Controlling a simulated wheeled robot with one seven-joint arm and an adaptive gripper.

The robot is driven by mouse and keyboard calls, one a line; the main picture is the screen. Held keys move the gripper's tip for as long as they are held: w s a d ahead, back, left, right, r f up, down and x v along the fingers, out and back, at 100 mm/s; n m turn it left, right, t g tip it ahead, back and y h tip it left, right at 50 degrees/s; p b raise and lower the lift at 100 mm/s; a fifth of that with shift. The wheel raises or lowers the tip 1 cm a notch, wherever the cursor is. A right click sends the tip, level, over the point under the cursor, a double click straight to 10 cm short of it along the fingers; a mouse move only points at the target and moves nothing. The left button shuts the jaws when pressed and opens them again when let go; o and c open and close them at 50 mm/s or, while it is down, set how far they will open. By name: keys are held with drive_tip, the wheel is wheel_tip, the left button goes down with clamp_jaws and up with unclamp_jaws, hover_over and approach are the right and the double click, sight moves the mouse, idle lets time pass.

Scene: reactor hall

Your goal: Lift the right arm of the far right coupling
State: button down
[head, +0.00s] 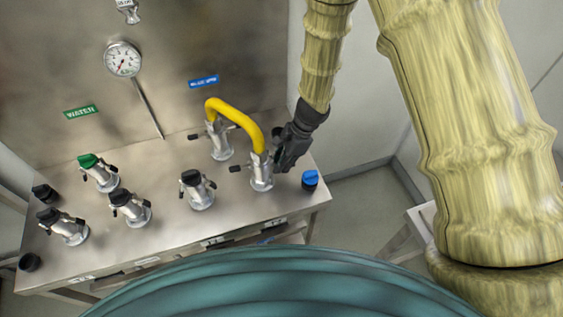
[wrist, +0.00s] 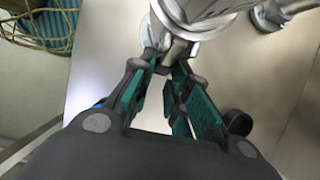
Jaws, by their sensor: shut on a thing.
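The far right coupling (head: 261,178) is a silver fitting on the steel bench, with one end of a yellow hose (head: 243,121) on top. Its black left arm (head: 236,169) sticks out sideways. My gripper (head: 282,160) is at its right side and hides the right arm in the head view. In the wrist view the silver coupling (wrist: 195,15) is at the top. A short grey arm (wrist: 174,53) comes from it to between the teal-padded fingers of my gripper (wrist: 165,70), which are shut on it. The arm's exact angle is hard to tell.
Another coupling (head: 220,146) holds the hose's other end. Several capped couplings stand to the left, one with a green cap (head: 89,160). A blue cap (head: 310,178) sits close right of my gripper. A gauge (head: 123,59) hangs on the back panel.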

drive_tip(key=shift+d+r+p, duration=0.1)
drive_tip(key=shift+r+p, duration=0.15)
drive_tip(key=shift+p, duration=0.25)
drive_tip(key=shift+h+p, duration=0.35)
drive_tip(key=shift+h, duration=0.35)
drive_tip(key=shift+d, duration=0.1)
drive_tip(key=c, duration=1.4)
unclamp_jaws()
drive_tip(key=shift+w, duration=0.1)
drive_tip(key=shift+o, duration=0.2)
drive_tip(key=shift+r, duration=0.1)
drive_tip(key=s+v, duration=0.1)
drive_tip(key=v, duration=1)
drive_tip(key=shift+w+r, duration=0.3)
drive_tip(key=shift+r, duration=0.1)
drive_tip(key=shift+d, duration=0.1)
